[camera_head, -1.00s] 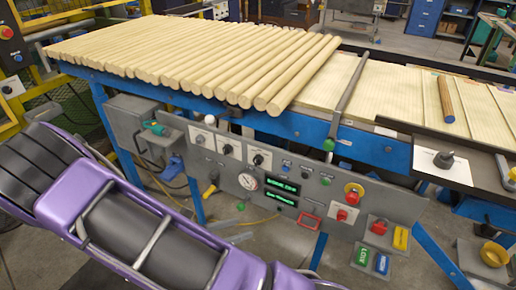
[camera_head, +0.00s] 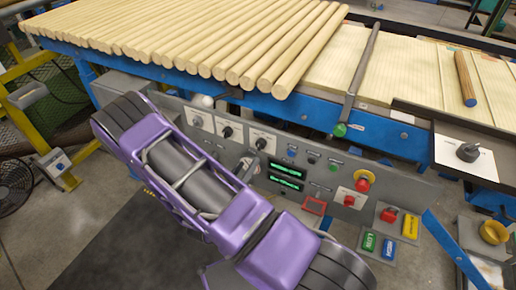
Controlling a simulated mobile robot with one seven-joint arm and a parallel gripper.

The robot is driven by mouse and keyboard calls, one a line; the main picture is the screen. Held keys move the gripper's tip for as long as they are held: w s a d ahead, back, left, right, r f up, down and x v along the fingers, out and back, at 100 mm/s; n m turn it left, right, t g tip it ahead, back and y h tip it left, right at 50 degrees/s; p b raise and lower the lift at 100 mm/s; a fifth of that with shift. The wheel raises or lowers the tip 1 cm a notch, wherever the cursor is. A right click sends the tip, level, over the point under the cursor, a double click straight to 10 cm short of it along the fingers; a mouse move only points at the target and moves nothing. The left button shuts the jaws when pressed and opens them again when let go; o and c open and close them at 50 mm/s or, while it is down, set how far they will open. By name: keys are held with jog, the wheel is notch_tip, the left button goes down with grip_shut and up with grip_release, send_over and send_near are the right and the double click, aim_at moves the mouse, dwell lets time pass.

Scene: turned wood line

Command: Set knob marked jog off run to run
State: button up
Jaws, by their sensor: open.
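The grey control panel (camera_head: 320,175) runs along the front of the blue-framed line. A larger dark knob (camera_head: 468,152) stands on a white plate at the far right. The lettering is too small to tell which is marked jog off run. My purple and dark arm crosses the lower left and middle, in front of the panel's lower left part. My gripper is out of the picture.
Wooden dowels (camera_head: 200,40) lie in a row on the line. The panel also has green displays (camera_head: 288,178), a red button with a yellow ring (camera_head: 363,180) and another red button (camera_head: 348,201). A fan (camera_head: 15,180) stands at left. Some floor is clear at lower left.

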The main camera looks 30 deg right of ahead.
aim_at(258, 148)
jog(key=x, duration=0.9)
grip_shut()
